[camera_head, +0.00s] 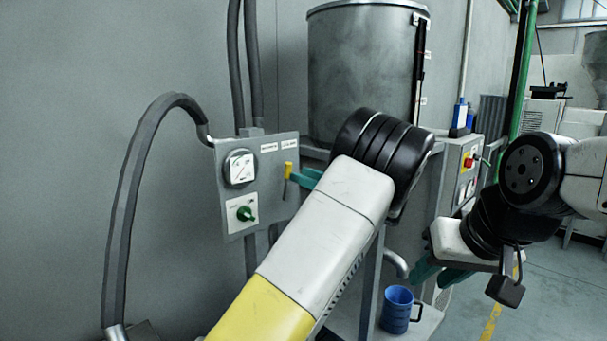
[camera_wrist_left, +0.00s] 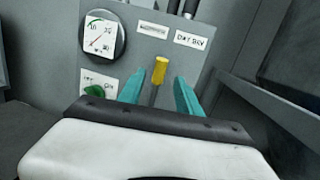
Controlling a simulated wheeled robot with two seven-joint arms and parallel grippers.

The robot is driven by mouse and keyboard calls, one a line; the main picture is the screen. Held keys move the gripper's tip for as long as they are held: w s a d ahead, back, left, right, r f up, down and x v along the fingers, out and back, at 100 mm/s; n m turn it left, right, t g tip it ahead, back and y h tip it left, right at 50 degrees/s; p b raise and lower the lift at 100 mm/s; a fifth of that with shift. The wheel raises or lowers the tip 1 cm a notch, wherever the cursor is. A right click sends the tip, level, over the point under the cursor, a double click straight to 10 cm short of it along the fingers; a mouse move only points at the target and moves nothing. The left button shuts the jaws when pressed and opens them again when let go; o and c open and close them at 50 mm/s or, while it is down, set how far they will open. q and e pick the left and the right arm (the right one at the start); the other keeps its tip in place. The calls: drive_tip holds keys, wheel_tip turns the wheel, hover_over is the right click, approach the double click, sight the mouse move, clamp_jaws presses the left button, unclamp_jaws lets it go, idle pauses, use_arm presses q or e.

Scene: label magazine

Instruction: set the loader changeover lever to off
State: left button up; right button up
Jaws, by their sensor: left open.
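The changeover lever, with a yellow handle (camera_head: 288,171), stands upright on the right part of the grey control panel (camera_head: 262,212). In the left wrist view the yellow handle (camera_wrist_left: 160,70) on its grey stem shows between the teal fingers of my left gripper (camera_wrist_left: 160,95). The fingers are apart, one on each side, with gaps to the lever. In the head view my left gripper (camera_head: 306,178) is mostly hidden behind my arm, its teal finger just right of the lever. My right gripper (camera_head: 440,272) is far to the right, away from the panel; its finger gap is unclear.
The panel also carries a round gauge (camera_head: 240,168), a green knob (camera_head: 246,214) and white labels. A large metal drum (camera_head: 362,70) stands behind. A blue mug (camera_head: 397,308) sits low on a shelf. A second box with a red knob (camera_head: 469,162) is further right. A thick grey hose (camera_head: 132,190) loops at left.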

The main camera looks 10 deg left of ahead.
use_arm(q)
drive_tip(key=v, duration=0.3)
drive_tip(key=shift+s+d, duration=0.15)
drive_tip(key=shift+d, duration=0.05)
drive_tip(key=s+a+f+n+g+h, duration=0.3)
drive_tip(key=s+a+n+g+h, duration=0.1)
drive_tip(key=s+a, duration=0.3)
drive_tip(key=s+a+f+n+g+h, duration=0.3)
drive_tip(key=s+a+f+n+h, duration=0.15)
drive_tip(key=s+a, duration=0.25)
drive_tip(key=s+d+r+n+t+h, duration=0.2)
drive_tip(key=s+n+h, duration=0.3)
drive_tip(key=s, duration=0.5)
drive_tip(key=s+d+r+n+t+h, duration=0.2)
drive_tip(key=s+d+n+h, duration=0.3)
drive_tip(key=s+n, duration=0.3)
drive_tip(key=shift+s+d+n+h, duration=0.2)
drive_tip(key=shift+s+n+h, duration=0.25)
drive_tip(key=shift+s, duration=0.7)
drive_tip(key=shift+r, duration=0.1)
